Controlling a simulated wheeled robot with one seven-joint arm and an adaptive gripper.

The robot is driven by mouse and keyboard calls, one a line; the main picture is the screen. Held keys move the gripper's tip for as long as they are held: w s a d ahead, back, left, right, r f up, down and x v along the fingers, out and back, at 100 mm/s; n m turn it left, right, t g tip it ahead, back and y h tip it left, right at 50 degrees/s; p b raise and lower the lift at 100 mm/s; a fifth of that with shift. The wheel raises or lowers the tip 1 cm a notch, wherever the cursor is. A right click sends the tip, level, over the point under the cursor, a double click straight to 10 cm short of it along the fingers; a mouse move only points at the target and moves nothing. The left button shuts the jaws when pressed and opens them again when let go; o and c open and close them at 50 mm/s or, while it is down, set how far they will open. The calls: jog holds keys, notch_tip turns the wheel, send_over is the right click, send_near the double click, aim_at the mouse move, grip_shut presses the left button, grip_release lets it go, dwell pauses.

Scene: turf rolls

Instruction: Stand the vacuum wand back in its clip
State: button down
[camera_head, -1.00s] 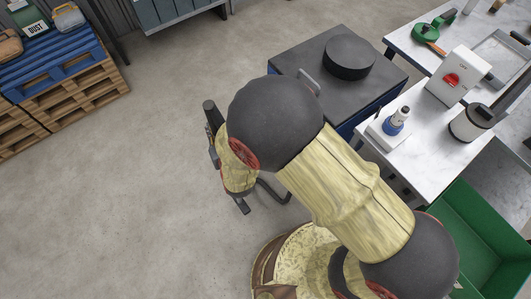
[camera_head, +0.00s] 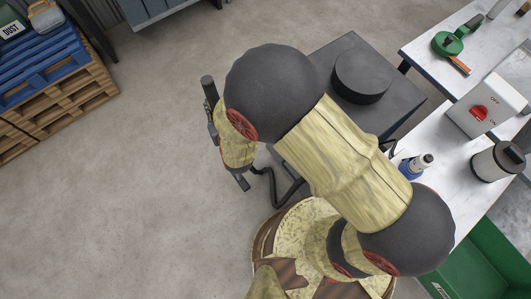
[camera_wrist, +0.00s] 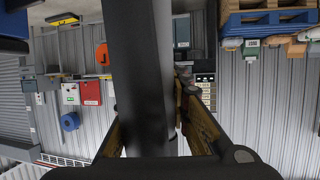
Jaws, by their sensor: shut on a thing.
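The vacuum wand is a dark straight tube. In the wrist view the wand (camera_wrist: 140,70) runs up the middle, between the two fingers of my gripper (camera_wrist: 158,135), which is shut on it. In the head view the upper end of the wand (camera_head: 208,86) shows left of my arm, above the floor. My arm hides most of the wand and the gripper there. A black hose (camera_head: 277,193) curves from near the wand towards the dark cabinet. I cannot make out the clip in either view.
A dark cabinet (camera_head: 400,97) bearing a round black disc (camera_head: 362,77) stands right of my arm. Pallets (camera_head: 75,105) stand at left. The floor between is clear.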

jog(key=w+d+b, duration=0.2)
jog(key=w+d, duration=0.9)
jog(key=d, duration=0.5)
notch_tip(320, 180, down, 7)
jog(key=b, duration=0.3)
jog(key=shift+w+d, duration=0.3)
jog(key=shift+r, duration=0.1)
jog(key=c, duration=1.9)
grip_release()
